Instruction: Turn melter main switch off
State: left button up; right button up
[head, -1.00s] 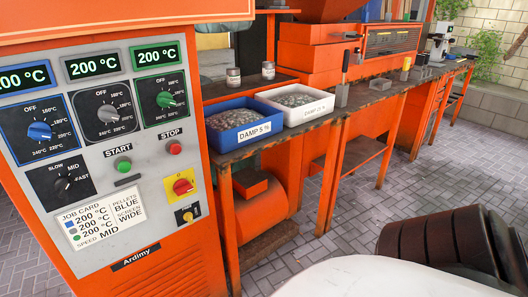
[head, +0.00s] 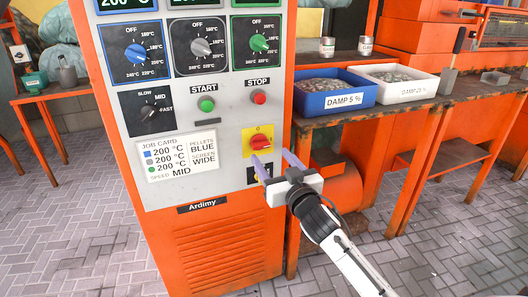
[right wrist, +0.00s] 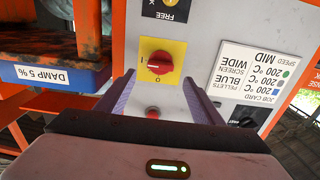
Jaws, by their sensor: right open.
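The melter's main switch is a red rotary knob (head: 260,141) on a yellow plate on the grey panel. In the right wrist view, which is upside down, the knob (right wrist: 159,62) has its white mark toward the "I", with "0" on another side. My right gripper (head: 271,158) is open and empty, its two lavender fingers pointing at the panel just below and right of the knob. In the wrist view the knob lies beyond and between the fingertips; I cannot tell how far. My left gripper is not in view.
A small black switch (head: 256,174) below the knob is partly hidden by my fingers. The red STOP button (head: 259,97) and green START button (head: 206,104) sit above. A blue bin (head: 327,91) and a white bin (head: 397,83) stand on the bench to the right.

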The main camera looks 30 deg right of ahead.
aim_at(263, 146)
jog(key=x, duration=0.6)
jog(key=shift+w+b, duration=0.35)
jog(key=shift+f, duration=0.1)
jog(key=c, duration=1)
